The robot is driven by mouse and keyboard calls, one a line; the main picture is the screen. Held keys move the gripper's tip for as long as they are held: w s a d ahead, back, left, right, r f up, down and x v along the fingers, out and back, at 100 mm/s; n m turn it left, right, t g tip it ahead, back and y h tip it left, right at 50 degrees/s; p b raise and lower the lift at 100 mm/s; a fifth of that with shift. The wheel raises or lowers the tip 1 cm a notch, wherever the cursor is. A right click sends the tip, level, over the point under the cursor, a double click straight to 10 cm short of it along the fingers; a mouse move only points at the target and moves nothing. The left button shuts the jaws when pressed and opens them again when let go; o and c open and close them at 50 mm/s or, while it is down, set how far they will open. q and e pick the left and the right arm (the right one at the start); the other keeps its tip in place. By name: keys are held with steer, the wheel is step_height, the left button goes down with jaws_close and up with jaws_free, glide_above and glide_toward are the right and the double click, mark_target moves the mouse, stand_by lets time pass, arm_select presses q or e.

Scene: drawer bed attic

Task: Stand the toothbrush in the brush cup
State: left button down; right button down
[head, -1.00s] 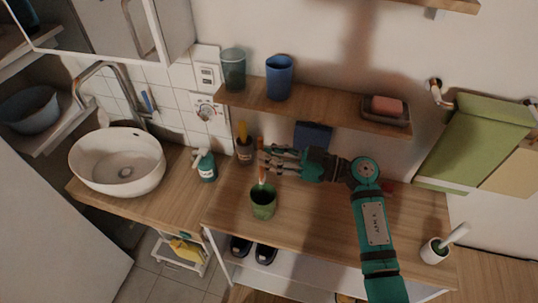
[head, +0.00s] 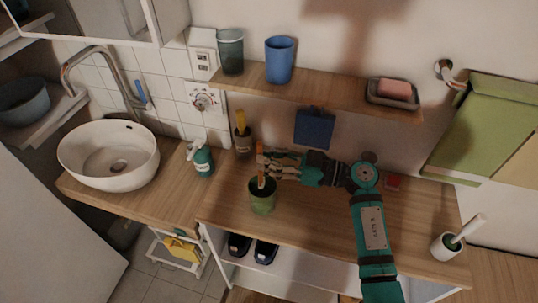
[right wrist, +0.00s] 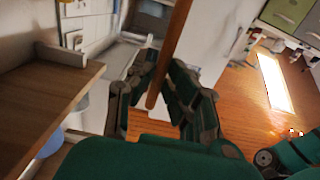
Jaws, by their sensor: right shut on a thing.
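The toothbrush (head: 260,180) is a thin orange-brown stick, held nearly upright in my right gripper (head: 262,163). The gripper is shut on it, above the green cup (head: 262,201) on the wooden counter. In the head view the brush's lower end overlaps the cup's mouth; I cannot tell how deep it reaches. In the right wrist view the brown handle (right wrist: 174,45) runs between the fingers (right wrist: 158,92), and the cup does not show. The cup stands upright. My left gripper is not in view.
A dark cup with a yellow item (head: 242,142) stands behind, near a teal spray bottle (head: 202,160). A shelf (head: 340,91) with a blue cup (head: 279,60) and soap dish (head: 393,94) hangs above. A white brush holder (head: 446,246) stands at the right end.

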steer(key=shift+f+b, duration=0.95)
steer(key=shift+f, duration=1.7)
steer(key=c, duration=1.2)
jaws_free()
steer(key=v, duration=1.2)
steer(key=shift+r, duration=0.1)
